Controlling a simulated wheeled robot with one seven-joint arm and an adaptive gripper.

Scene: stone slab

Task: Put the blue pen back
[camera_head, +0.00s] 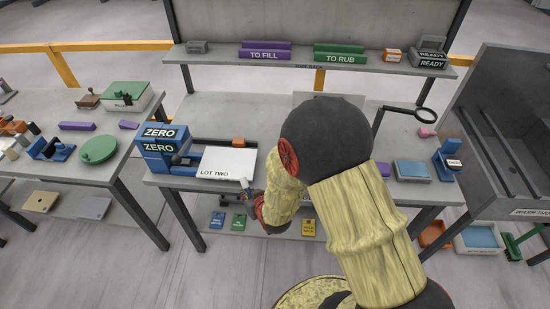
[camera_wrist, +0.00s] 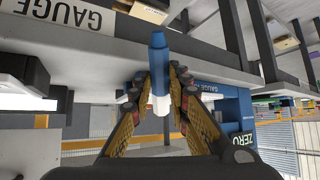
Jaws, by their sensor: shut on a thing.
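The blue pen (camera_wrist: 158,60), with a blue body and a white lower part, stands between the fingertips of my gripper (camera_wrist: 160,92) in the wrist view. The fingers are shut on it from both sides. In the head view my gripper (camera_head: 252,197) is near the front edge of the middle bench (camera_head: 285,192), by the lower right corner of a white "LOT TWO" board (camera_head: 226,172). A small part of the pen (camera_head: 244,183) shows there. My arm hides much of the bench behind and right of the gripper. I cannot pick out a holder for the pen.
Blue "ZERO" boxes (camera_head: 158,146) stand left of the board. A magnifier (camera_head: 424,115), a blue tray (camera_head: 412,170) and a blue stamp-like device (camera_head: 448,158) are on the right. A shelf (camera_head: 220,56) carries purple "TO FILL" (camera_head: 265,52) and green "TO RUB" (camera_head: 339,55) blocks.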

